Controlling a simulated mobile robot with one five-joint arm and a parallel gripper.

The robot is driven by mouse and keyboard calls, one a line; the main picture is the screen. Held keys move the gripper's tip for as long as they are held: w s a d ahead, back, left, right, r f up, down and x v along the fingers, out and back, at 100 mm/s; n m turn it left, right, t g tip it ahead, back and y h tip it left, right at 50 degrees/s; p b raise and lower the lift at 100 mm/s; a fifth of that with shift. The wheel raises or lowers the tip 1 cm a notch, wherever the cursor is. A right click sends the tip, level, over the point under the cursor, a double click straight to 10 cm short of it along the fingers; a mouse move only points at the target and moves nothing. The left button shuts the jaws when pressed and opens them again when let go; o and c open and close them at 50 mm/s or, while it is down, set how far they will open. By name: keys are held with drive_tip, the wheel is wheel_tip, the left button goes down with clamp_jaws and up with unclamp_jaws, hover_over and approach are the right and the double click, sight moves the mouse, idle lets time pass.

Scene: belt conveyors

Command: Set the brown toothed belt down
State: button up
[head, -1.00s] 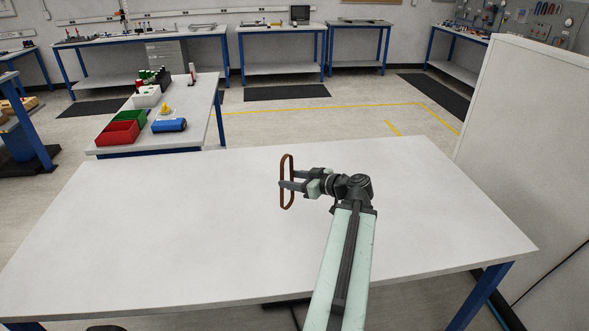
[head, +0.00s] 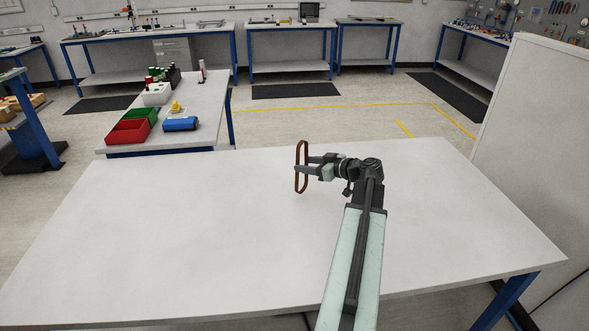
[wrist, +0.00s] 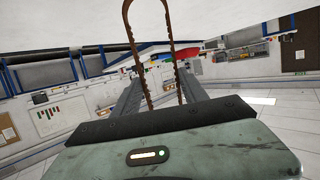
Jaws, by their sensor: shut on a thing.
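The brown toothed belt (head: 298,180) is a narrow upright loop in the head view. My gripper (head: 301,164) is shut on it, and the loop extends above and below the fingers. It appears to hang over the white table (head: 180,240); I cannot tell whether its lower end touches the top. In the wrist view the belt (wrist: 134,45) stands as a tall loop between the two dark fingers (wrist: 163,92), with its teeth showing on the inner side. One end of the loop is cut off by the frame edge.
The white table top is otherwise bare. A tall white panel (head: 535,140) stands beyond the table's right edge.

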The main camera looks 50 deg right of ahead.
drive_tip(key=f+b, duration=0.1)
drive_tip(key=w+f+b, duration=0.1)
drive_tip(key=d+f+b, duration=0.1)
drive_tip(key=f+b, duration=0.1)
drive_tip(key=shift+w, duration=0.3)
drive_tip(key=o, duration=1.3)
drive_tip(key=shift+o, duration=0.2)
drive_tip(key=p+v, duration=0.4)
drive_tip(key=v, duration=0.8)
drive_tip(key=shift+r, duration=0.25)
drive_tip(key=shift+d, duration=0.1)
